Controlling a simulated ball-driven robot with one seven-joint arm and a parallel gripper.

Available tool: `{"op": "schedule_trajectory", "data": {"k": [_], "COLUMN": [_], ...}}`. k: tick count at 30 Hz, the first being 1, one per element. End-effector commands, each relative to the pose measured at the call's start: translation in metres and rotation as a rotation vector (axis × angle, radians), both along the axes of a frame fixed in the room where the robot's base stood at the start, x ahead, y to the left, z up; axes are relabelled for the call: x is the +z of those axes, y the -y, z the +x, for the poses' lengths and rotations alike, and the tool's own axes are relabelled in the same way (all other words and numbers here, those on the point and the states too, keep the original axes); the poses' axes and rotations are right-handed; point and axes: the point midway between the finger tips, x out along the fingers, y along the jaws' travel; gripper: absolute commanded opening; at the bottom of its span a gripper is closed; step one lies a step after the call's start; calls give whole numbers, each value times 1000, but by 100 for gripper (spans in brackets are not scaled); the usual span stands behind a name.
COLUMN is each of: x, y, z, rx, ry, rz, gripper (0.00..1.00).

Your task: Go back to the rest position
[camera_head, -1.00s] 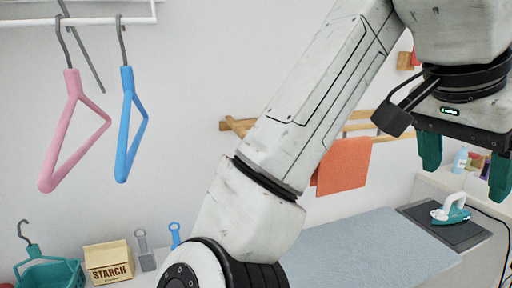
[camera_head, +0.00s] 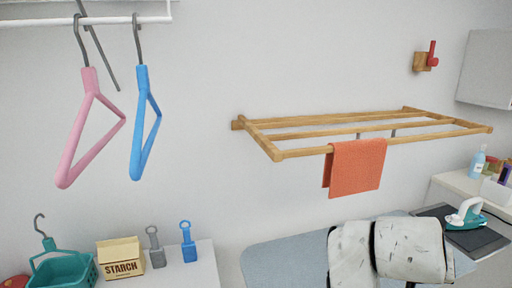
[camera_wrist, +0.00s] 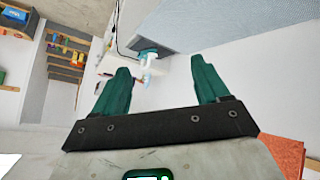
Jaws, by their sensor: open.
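My gripper (camera_wrist: 161,90) shows in the wrist view with its two green fingers spread apart and nothing between them. It is outside the head view, where only white links of my arm show at the bottom, in front of the ironing board (camera_head: 285,262). In the wrist view, the grey-blue board (camera_wrist: 235,25) lies beyond the fingers at the upper right.
An orange cloth (camera_head: 357,165) hangs on a wooden wall rack (camera_head: 290,153). Pink (camera_head: 78,145) and blue (camera_head: 137,140) hangers hang from a white rail. A teal iron (camera_head: 466,217) rests on a dark pad. A starch box (camera_head: 121,260) stands beside a teal basket (camera_head: 62,272).

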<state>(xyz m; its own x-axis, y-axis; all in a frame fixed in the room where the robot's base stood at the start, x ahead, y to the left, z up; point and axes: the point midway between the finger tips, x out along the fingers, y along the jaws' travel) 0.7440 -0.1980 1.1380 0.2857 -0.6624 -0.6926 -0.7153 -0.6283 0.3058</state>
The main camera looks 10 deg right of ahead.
Motion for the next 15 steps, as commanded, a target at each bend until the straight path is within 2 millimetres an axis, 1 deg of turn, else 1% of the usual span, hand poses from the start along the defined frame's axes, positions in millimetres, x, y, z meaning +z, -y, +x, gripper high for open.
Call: {"op": "schedule_trajectory", "data": {"k": [1, 5, 6, 8, 9, 11, 12, 14, 15], "x": [-23, -78, -95, -121, -138, -164, -180, -205, -220], "y": [1, -4, -7, -12, -16, -24, -30, -40, -48], "z": [-6, -21, -28, -39, -48, -64, -75, -95, -108], "rx": [46, 174, 213, 271, 308, 362, 397, 447, 479], "ry": [-40, -125, -153, -193, -220, -262, -288, -326, -350], "rz": [-1, 30, 45, 73, 97, 136, 166, 216, 252], "gripper": [74, 74, 74, 74, 74, 74, 74, 74, 74]}}
